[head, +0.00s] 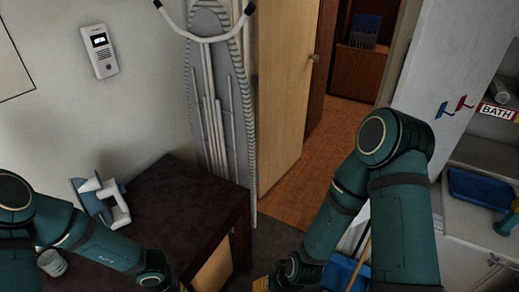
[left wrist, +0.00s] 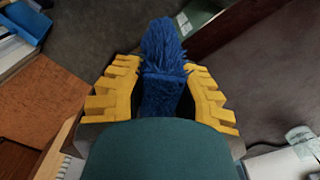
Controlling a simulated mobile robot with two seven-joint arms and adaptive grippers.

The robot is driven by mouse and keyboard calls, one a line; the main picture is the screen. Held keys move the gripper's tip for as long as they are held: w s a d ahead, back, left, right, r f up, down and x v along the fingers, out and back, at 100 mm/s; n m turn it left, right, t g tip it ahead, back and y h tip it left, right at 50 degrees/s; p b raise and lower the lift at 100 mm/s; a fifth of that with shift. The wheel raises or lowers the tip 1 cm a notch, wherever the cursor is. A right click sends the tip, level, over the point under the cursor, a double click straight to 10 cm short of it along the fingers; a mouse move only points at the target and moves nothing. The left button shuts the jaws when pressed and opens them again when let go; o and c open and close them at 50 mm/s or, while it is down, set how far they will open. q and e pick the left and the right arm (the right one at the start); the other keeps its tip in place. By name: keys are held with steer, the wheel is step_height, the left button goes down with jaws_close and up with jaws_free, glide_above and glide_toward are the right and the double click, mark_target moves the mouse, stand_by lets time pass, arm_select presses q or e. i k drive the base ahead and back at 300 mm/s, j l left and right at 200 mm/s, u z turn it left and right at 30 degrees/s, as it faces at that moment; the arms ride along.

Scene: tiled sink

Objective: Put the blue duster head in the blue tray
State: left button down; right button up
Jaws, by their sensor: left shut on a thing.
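The fluffy blue duster head (left wrist: 163,75) is between the yellow fingers of my left gripper (left wrist: 163,88) in the left wrist view. The fingers are shut on it, and it sticks out past their tips. In the head view my left arm runs to the bottom edge and its fingers and the duster head are out of frame. A blue tray (head: 482,188) sits on a shelf at the right of the head view. Of my right gripper, only a bit of yellow (head: 262,284) shows at the bottom edge; its fingertips are hidden.
A dark table (head: 185,205) at the left holds a blue and white iron (head: 103,200). An ironing board (head: 218,90) leans against the wall. A blue container (head: 345,273) stands low behind my right arm. An open doorway with wooden floor (head: 315,150) lies ahead.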

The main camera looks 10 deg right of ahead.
mark_target(490, 199)
steer(key=z, duration=0.45)
steer(key=l+z, duration=0.1)
steer(key=z, duration=0.8)
steer(key=l+z, duration=0.1)
steer(key=z, duration=0.35)
steer(key=i+l, duration=0.6)
